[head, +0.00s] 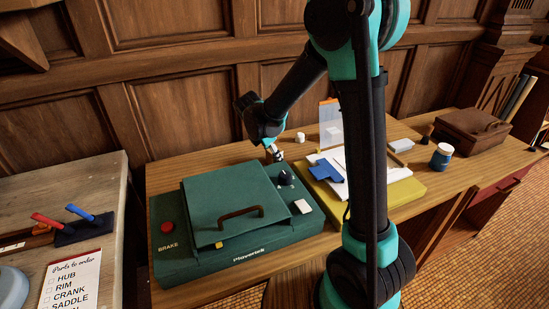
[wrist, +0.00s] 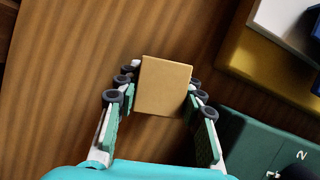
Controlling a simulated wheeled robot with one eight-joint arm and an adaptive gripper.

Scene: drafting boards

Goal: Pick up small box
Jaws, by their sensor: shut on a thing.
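The small box (wrist: 165,86) is a plain tan block in the middle of the wrist view. My gripper (wrist: 160,83) is shut on it, with a finger on its left side and a finger on its right side. In the head view my gripper (head: 274,153) is low over the wooden desk, just behind the green case. I cannot make out the box in the head view. Whether the box touches the desk cannot be told.
The green case (head: 175,235) with a handle, red button and black knob stands in front. A yellow board (head: 408,190) with papers and a blue piece lies right. A white cylinder (head: 300,137), a blue jar (head: 441,156) and a brown case (head: 470,130) stand farther back.

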